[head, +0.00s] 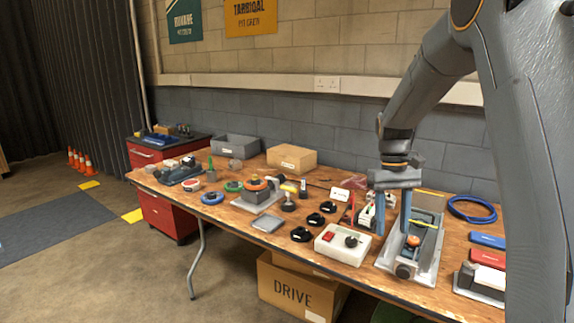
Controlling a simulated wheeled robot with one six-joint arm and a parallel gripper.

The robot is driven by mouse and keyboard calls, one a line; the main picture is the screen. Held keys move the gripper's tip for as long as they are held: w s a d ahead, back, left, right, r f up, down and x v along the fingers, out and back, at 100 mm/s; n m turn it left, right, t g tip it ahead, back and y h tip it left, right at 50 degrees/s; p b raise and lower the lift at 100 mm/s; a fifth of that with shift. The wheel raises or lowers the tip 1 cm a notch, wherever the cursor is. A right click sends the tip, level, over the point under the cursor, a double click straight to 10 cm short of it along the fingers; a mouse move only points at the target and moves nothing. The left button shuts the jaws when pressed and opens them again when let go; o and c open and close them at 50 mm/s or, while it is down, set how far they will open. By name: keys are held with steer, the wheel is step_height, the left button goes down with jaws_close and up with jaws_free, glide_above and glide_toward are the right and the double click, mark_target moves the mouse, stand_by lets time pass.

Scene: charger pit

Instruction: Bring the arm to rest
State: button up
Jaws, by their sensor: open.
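My arm comes down from the upper right of the head view. My gripper (393,230) points down over the right part of the wooden workbench (240,250). Its two blue-grey fingers are apart, with nothing seen between them. Just right of the fingers is a grey metal fixture (425,255) with an orange-topped round part (412,241). I cannot tell whether the fingertips touch anything. A white box with a red button and black knob (345,243) sits left of and in front of the gripper.
Black round knobs (315,219), a grey block with an orange ring (257,190) and a cardboard box (292,158) stand further left. A blue cable coil (472,209) and red and blue blocks (487,258) lie right. A red cabinet (165,210) stands at the far end.

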steer(key=s+a+f+t, duration=0.1)
steer(key=s+a, duration=0.3)
steer(key=s, duration=0.9)
steer(key=s+a+f+m+t+p, duration=0.1)
steer(key=s+a, duration=0.3)
steer(key=s, duration=0.8)
steer(key=shift+s+a+f+y+p, duration=0.3)
steer(key=shift+s+f, duration=0.1)
steer(key=shift+f, duration=0.15)
